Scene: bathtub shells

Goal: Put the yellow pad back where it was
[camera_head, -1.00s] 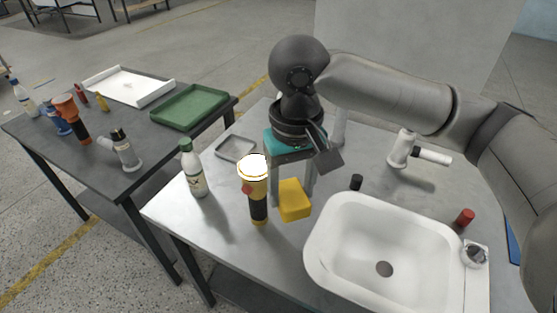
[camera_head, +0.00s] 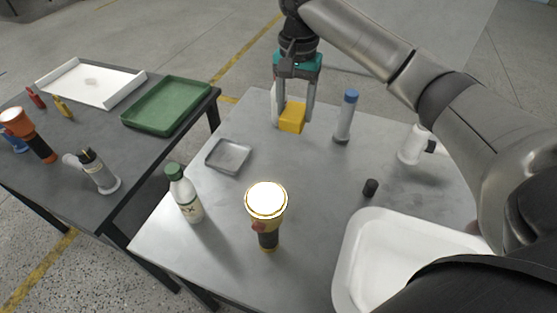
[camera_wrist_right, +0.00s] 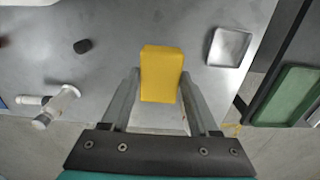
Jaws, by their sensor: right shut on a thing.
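The yellow pad (camera_head: 292,118) is a small block held between the fingers of my right gripper (camera_head: 293,121), near the far edge of the grey metal table (camera_head: 318,185). In the right wrist view the pad (camera_wrist_right: 161,74) sits between the two fingers of the right gripper (camera_wrist_right: 160,94), which is shut on it. The pad appears raised above the table top; the exact gap cannot be told. My left gripper is not in view.
A shallow metal tray (camera_head: 228,156), a green-capped bottle (camera_head: 186,195), a lit torch (camera_head: 267,215), a blue-capped bottle (camera_head: 345,117), a black cap (camera_head: 370,188) and a white sink (camera_head: 352,258) are around. The table's middle is clear. A side table holds a green tray (camera_head: 150,125).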

